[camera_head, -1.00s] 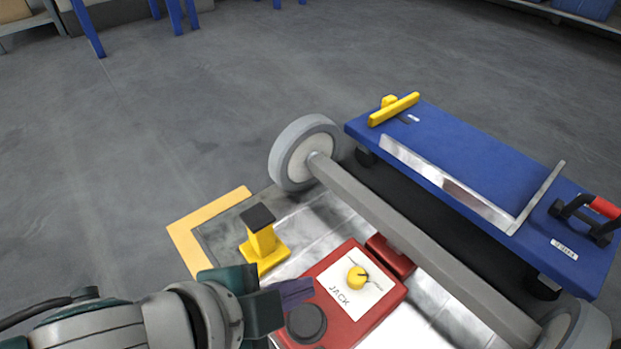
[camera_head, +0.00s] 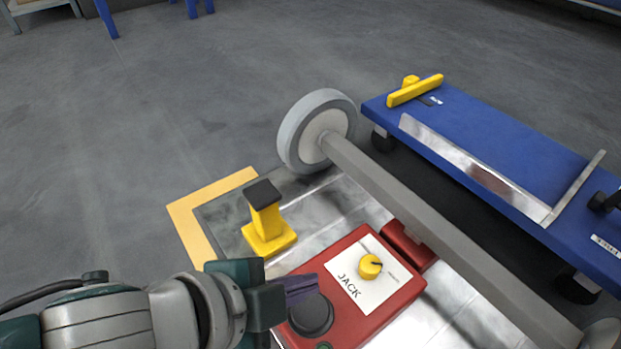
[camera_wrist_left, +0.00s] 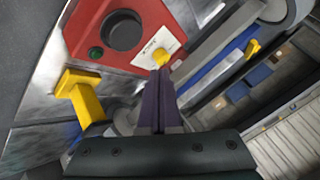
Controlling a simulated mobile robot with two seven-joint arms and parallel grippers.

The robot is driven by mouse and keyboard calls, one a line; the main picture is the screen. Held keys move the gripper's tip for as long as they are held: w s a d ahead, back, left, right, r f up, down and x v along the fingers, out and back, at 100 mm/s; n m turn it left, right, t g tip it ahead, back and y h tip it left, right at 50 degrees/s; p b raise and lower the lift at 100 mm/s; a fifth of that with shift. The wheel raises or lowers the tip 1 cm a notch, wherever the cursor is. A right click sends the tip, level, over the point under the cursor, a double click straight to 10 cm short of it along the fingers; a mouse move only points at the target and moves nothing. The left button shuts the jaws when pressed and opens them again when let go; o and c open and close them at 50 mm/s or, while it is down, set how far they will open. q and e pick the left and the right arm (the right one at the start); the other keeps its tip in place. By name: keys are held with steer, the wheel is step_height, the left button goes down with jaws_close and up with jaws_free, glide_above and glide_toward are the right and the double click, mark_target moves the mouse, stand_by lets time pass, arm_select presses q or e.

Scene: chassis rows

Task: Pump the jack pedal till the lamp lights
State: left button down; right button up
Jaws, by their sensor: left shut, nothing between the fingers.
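The red jack (camera_head: 395,300) stands on a shiny metal plate and bears a white JACK label. It has a yellow knob (camera_head: 370,267) and a black round pad (camera_head: 311,316), which looks like the pedal. A small dark green lamp (camera_head: 325,346) is at its edge and looks unlit; the lamp (camera_wrist_left: 96,53) also shows in the left wrist view. My left gripper (camera_head: 302,288) is shut and empty, its purple fingers in front of the black pad's upper edge in the head view. I cannot tell whether they touch it. My right gripper is out of view.
A yellow post (camera_head: 267,222) with a black top stands left of the jack. A grey axle (camera_head: 400,205) with a wheel (camera_head: 317,130) lies just beyond it. A blue trolley bed (camera_head: 490,150) is behind at the right. Open floor lies to the left.

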mark_target(322, 298)
arm_select(q)
step_height(322, 298, down, 3)
steer(key=shift+f+b, duration=0.1)
steer(key=shift+b, duration=1)
steer(key=shift+f+p, duration=0.15)
steer(key=shift+p, duration=0.15)
steer(key=shift+f, duration=0.9)
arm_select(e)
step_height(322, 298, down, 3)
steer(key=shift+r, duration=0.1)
arm_select(q)
steer(key=shift+f, duration=0.1)
steer(key=shift+f, duration=0.35)
